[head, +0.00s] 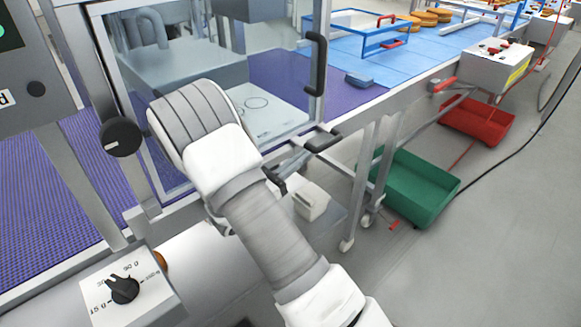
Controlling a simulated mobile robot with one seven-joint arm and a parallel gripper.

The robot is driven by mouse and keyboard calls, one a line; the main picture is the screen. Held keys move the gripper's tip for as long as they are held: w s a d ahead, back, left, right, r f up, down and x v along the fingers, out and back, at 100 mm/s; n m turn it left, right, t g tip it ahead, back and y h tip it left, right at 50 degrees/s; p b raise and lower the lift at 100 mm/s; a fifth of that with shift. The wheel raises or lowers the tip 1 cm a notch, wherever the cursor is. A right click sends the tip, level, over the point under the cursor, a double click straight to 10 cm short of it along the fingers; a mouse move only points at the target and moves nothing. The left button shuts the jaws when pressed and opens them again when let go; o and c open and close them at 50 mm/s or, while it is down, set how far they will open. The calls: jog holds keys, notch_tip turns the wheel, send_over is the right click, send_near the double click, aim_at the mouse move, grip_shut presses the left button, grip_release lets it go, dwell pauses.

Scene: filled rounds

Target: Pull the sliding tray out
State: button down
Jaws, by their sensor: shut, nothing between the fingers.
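The sliding tray appears to be the pale grey plate with circle markings (262,108), inside the clear-walled enclosure at the middle left. It sits level within the enclosure. A black handle (322,141) sticks out at the enclosure's front lower edge, right of my arm. A dark bracket-like piece (274,181) shows below it, close against my arm's outline; I cannot tell what it belongs to. My arm reaches up from the bottom right and bends in front of the enclosure. My gripper cannot be made out and seems hidden behind my own arm.
A tall black door handle (317,64) stands on the enclosure's right edge. A control box with a black knob (123,290) is at lower left. Green (415,188) and red (476,122) bins sit right. Grey floor (440,270) is clear at lower right.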

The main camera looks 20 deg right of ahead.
jog(key=shift+d, duration=0.15)
jog(key=f+x, duration=0.2)
jog(key=x, duration=1.2)
jog(key=d+f+b+x, duration=0.1)
jog(key=f+x, duration=0.2)
jog(key=x, duration=1.1)
jog(key=shift+d+r, duration=0.1)
jog(key=shift+d, duration=0.05)
